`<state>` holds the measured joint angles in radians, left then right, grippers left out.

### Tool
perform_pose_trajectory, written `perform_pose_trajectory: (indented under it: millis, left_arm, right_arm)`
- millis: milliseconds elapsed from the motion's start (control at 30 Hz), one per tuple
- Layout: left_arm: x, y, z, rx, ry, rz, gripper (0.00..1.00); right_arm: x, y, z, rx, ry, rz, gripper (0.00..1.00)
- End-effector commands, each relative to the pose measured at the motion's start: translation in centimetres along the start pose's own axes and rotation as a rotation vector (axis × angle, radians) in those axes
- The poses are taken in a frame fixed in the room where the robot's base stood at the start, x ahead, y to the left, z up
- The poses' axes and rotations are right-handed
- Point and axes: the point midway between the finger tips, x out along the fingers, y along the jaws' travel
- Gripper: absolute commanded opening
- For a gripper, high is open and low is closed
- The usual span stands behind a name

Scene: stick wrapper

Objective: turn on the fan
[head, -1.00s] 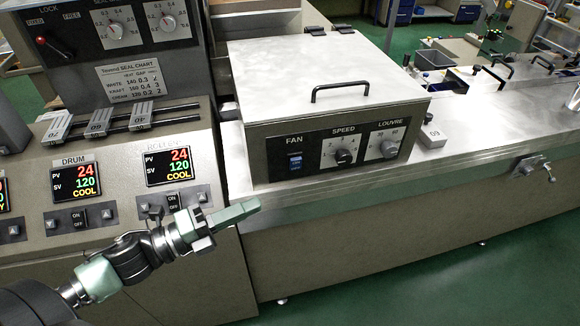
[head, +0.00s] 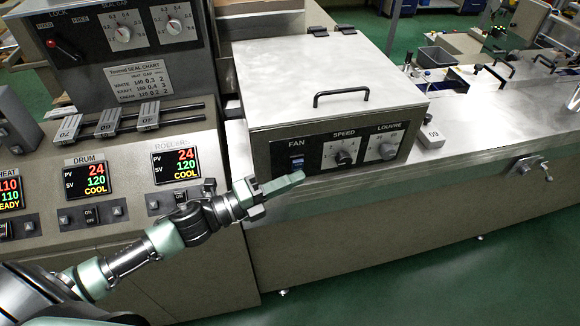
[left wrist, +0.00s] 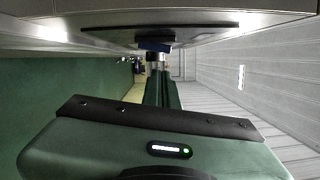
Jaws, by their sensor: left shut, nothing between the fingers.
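The fan box (head: 335,100) is a pale metal housing with a black front panel marked FAN, SPEED and LOUVRE. The blue fan switch (head: 297,162) is at the panel's left end, under the word FAN. My left gripper (head: 298,179) is shut and empty, its fingertips just below the switch in the head view. Whether they touch it, I cannot tell. In the left wrist view the shut fingers (left wrist: 162,88) point toward the dark panel (left wrist: 160,29), seen at a steep angle, with a blue part on it that looks like the switch (left wrist: 154,46). My right gripper is not in view.
The speed knob (head: 344,157) and louvre knob (head: 388,151) sit right of the switch. A small block (head: 431,138) stands beside the box on the metal counter (head: 480,130). The control console (head: 120,205) with lit displays is at the left, close to my left arm.

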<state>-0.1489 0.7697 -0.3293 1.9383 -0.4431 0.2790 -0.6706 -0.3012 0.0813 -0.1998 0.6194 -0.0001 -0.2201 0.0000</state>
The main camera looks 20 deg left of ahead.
Motion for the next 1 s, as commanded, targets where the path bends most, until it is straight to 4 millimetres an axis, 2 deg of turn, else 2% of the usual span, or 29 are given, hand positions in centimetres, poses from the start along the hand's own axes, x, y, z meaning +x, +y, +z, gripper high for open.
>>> perform_pose_trajectory:
  millis: [200,1000]
  left_arm:
    - [0.4,0.0,1.6,-0.001,0.001,0.000,0.00]
    - [0.6,-0.3,2.8,0.000,-0.003,0.000,0.00]
  right_arm:
    - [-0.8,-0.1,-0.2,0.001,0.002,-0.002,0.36]
    - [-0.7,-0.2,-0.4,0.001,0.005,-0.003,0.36]
